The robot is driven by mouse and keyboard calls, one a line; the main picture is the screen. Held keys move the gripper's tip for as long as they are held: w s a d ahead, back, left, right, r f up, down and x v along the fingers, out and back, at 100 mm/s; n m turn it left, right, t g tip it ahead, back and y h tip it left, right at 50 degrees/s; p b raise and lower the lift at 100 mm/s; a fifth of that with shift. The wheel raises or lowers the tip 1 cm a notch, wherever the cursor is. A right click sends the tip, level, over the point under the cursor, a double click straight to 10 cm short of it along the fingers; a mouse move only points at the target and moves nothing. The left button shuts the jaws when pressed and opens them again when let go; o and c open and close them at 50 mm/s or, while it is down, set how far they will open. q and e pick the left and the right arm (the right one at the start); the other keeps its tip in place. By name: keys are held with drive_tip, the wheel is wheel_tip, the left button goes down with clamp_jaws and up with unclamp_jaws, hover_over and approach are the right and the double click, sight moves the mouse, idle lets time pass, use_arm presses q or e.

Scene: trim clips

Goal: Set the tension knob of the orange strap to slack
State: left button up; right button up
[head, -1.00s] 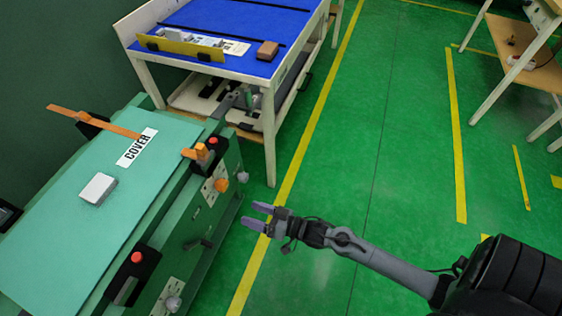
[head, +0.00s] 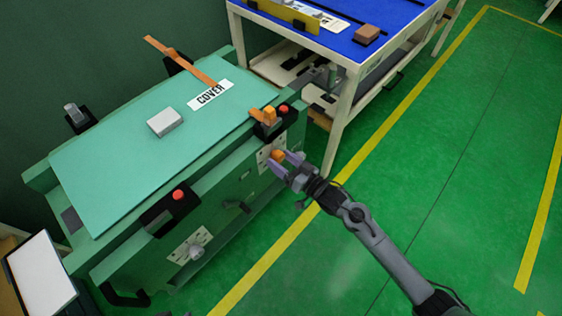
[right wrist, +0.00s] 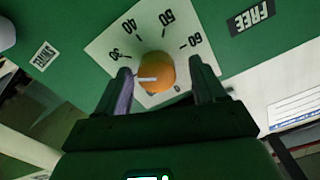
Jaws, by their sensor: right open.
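The orange tension knob (head: 277,155) sits on a white dial plate on the front of the green machine. In the right wrist view the knob (right wrist: 156,74) has a white pointer mark, and the dial plate (right wrist: 126,38) shows numbers 30 to 60. My right gripper (head: 284,162) is open at the knob, its fingers on either side of it; I cannot tell whether they touch it. My left gripper is not in view.
A "FREE" label (right wrist: 251,16) is beside the dial. A white block (head: 165,122) lies on the green cover (head: 110,170). A blue-topped table (head: 345,40) stands behind right. The floor at right is clear.

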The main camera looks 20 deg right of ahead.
drive_tip(key=shift+w+a, duration=0.1)
drive_tip(key=shift+w, duration=0.15)
drive_tip(key=shift+w+d, duration=0.15)
drive_tip(key=shift+d, duration=0.1)
drive_tip(key=shift+a, duration=0.15)
drive_tip(key=c, duration=1.1)
drive_tip(key=shift+o, duration=0.2)
drive_tip(key=shift+r, duration=0.1)
